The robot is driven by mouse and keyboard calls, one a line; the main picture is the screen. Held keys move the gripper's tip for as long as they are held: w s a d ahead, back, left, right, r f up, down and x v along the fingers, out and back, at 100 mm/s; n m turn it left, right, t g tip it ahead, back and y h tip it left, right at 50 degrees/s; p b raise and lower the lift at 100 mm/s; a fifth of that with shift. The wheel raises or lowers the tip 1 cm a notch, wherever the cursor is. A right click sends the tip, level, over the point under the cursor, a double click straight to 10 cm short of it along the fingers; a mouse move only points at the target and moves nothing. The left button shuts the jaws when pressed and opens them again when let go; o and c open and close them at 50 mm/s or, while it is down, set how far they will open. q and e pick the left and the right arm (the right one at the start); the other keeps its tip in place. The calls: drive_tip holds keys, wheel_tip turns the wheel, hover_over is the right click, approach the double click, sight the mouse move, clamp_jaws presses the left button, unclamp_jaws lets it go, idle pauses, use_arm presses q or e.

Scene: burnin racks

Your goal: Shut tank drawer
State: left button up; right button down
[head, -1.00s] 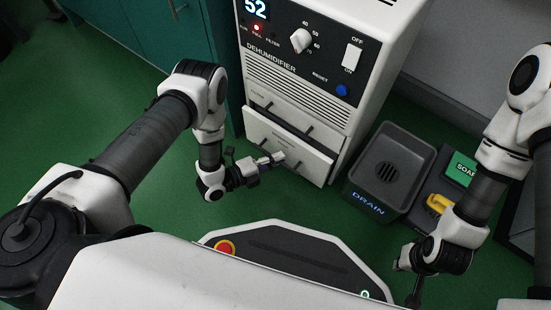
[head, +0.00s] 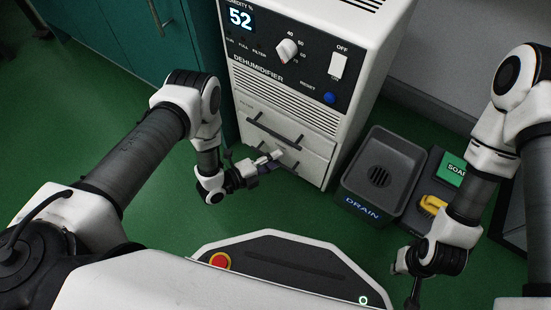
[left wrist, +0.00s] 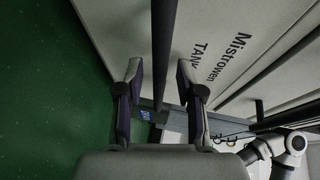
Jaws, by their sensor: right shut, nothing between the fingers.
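The tank drawer (head: 305,158) is the lower white front of the dehumidifier (head: 278,104). It looks flush, or nearly so, with the cabinet in the head view. My left gripper (head: 275,157) is at the drawer's front, by its handle. In the left wrist view its two fingers (left wrist: 159,88) stand apart, with a dark bar (left wrist: 164,45) showing between them. I cannot tell whether they touch the bar. The drawer face (left wrist: 222,62) there carries the word TANK. My right gripper (head: 412,284) is shut and empty at the lower right, away from the drawer.
A dark drain basin (head: 372,187) stands on the floor right of the dehumidifier. Beside it are a green soap box (head: 452,170) and a yellow item (head: 432,205). A teal cabinet (head: 165,60) stands to the left. Green floor lies clear in front of the drawer.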

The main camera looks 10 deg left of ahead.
use_arm(q)
drive_tip(key=v, duration=1.1)
drive_tip(key=shift+s+r, duration=0.15)
drive_tip(key=shift+s, duration=0.05)
drive_tip(key=shift+a, duration=0.1)
drive_tip(key=s+a+r+n+g+y+p, duration=0.2)
drive_tip(key=s+r+n+g+y+p, duration=0.4)
drive_tip(key=n, duration=0.7)
drive_tip(key=s+a+r+n+g+y+p, duration=0.3)
drive_tip(key=s+r+n+g+y+p, duration=0.3)
drive_tip(key=s+n, duration=0.45)
wheel_tip(320, 180, up, 39)
drive_tip(key=n+h+p, duration=0.1)
drive_tip(key=n+p, duration=0.1)
drive_tip(key=p, duration=3.5)
drive_tip(key=shift+w+n, duration=0.25)
drive_tip(key=shift+n, duration=0.1)
